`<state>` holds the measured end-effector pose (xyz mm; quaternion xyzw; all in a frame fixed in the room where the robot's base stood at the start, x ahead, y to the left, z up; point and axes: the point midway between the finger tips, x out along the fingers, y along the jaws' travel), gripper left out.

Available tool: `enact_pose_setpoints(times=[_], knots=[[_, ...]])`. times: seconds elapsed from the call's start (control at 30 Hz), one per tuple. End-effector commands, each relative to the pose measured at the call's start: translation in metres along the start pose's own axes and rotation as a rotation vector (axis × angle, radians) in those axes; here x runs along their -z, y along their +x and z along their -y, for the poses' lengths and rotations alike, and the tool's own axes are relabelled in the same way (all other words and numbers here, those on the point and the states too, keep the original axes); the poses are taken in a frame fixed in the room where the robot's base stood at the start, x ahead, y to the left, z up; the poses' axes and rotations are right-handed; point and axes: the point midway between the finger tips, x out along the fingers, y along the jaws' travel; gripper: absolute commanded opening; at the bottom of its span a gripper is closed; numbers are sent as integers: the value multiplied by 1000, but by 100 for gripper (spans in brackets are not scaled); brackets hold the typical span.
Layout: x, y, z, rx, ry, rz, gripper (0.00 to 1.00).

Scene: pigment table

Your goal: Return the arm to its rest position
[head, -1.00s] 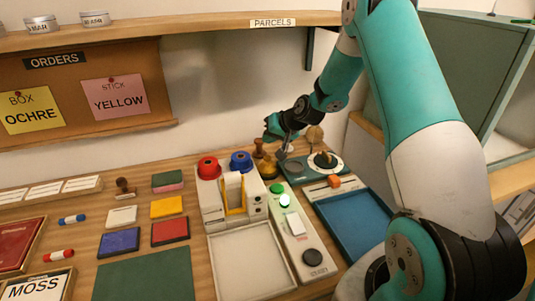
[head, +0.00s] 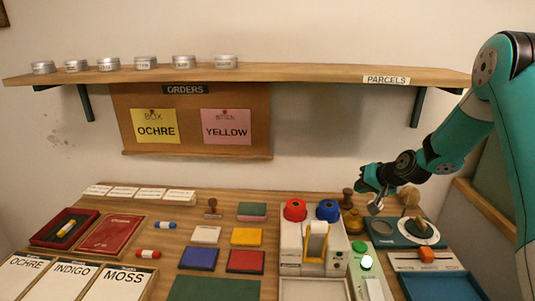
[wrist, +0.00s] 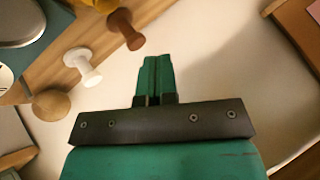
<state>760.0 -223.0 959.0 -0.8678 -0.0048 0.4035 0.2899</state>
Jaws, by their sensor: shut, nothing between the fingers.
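My gripper (head: 364,184) is at the back right of the table, in front of the wall and under the parcels shelf. In the wrist view its two green fingers (wrist: 158,62) are closed together with nothing between them. A brown-handled stamp (head: 347,198) stands close by in the head view, and its brown knob (wrist: 124,28) shows beyond the fingertips in the wrist view. A pale-knobbed stamp (wrist: 82,66) and a wooden ball-shaped handle (wrist: 52,104) lie to the left of the fingers, apart from them. My upper arm fills the right edge of the head view.
The shelf (head: 290,74) with several tins runs above. A device with red (head: 294,210) and blue (head: 328,209) tops stands mid-right. A round dial (head: 418,231) and a blue tray (head: 440,287) lie right. Colored pads, crayons and labelled trays cover the left and middle.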

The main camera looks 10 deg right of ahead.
Motion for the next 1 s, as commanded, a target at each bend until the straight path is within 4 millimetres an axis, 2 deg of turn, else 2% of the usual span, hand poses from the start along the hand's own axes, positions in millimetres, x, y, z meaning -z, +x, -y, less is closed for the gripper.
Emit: enact_pose_setpoints(times=[0.07, 0.13, 0.27, 0.3, 0.4, 0.47, 0.5, 0.6, 0.73, 0.8, 0.87, 1.0], knots=[[-2, -4, 13, 8, -19, 15, 0], [-9, -12, 36, 21, -56, 49, 0], [-42, -45, 108, 61, -182, 168, 0], [-58, -60, 133, 75, -232, 214, 0], [-105, -103, 184, 102, -359, 334, 0], [-136, -132, 208, 116, -439, 405, 0], [-158, -152, 220, 124, -493, 452, 0], [-211, -202, 239, 141, -626, 560, 0], [-264, -254, 239, 147, -763, 666, 0], [-282, -272, 235, 148, -814, 706, 0], [-293, -283, 232, 148, -845, 729, 0], [-302, -293, 227, 147, -873, 751, 0]])
